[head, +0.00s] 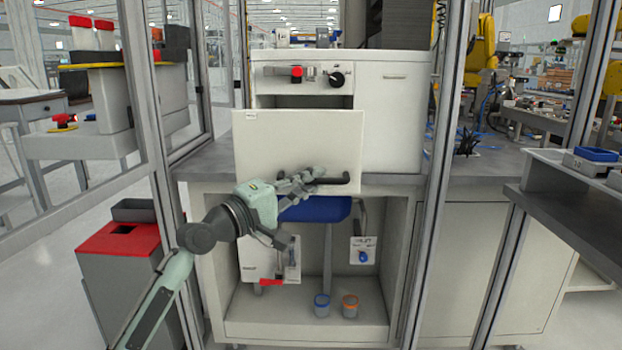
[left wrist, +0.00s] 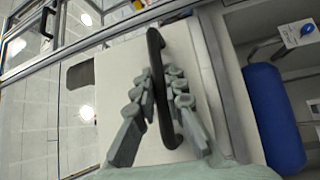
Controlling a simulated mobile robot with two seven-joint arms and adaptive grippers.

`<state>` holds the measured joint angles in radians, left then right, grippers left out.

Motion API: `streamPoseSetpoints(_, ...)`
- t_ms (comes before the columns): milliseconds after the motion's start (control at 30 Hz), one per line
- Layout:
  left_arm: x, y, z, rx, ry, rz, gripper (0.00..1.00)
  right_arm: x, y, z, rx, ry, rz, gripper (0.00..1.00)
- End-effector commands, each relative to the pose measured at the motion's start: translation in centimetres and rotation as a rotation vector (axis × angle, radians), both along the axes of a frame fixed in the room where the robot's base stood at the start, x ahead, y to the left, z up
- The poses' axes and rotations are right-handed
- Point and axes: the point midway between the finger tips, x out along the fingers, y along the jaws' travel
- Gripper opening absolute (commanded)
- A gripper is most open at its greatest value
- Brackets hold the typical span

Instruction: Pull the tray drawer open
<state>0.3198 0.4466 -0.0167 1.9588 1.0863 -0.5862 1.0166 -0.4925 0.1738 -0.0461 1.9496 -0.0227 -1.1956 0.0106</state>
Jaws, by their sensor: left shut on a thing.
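The tray drawer's white front panel (head: 298,135) stands out in front of the white cabinet (head: 392,120), overlapping the worktop's front edge. A dark gap shows above the panel. Its black bar handle (head: 336,181) is low on the panel. My left gripper (head: 308,179) is at the handle, reaching in from the lower left. In the left wrist view, the handle (left wrist: 158,75) runs between the two rows of fingers of my left gripper (left wrist: 165,88), which are shut around it, with the white panel (left wrist: 118,68) behind. The drawer's inside is hidden. My right gripper is not in view.
A red-topped bin (head: 117,240) stands at left. Metal frame posts (head: 428,190) flank the cabinet. Blue (head: 322,305) and orange (head: 350,305) cups stand on the lower shelf.

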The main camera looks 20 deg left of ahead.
Motion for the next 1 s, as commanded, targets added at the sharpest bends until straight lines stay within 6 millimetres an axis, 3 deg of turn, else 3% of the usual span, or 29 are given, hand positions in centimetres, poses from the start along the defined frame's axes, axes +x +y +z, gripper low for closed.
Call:
streamPoseSetpoints(167,0.0,0.1,0.0,-0.001,-0.001,0.002,0.0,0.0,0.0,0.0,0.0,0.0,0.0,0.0)
streamPoseSetpoints(200,0.0,0.1,0.0,-0.001,-0.001,0.002,0.16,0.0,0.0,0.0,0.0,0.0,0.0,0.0)
streamPoseSetpoints(333,0.0,0.1,0.0,0.0,0.0,0.001,0.32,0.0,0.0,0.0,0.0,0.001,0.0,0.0)
streamPoseSetpoints(733,-0.6,0.4,-0.2,0.001,0.0,0.002,0.33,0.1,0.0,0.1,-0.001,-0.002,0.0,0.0)
streamPoseSetpoints(1000,-5.0,2.9,-1.0,0.005,0.004,0.001,0.33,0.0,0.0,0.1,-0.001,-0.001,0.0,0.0)
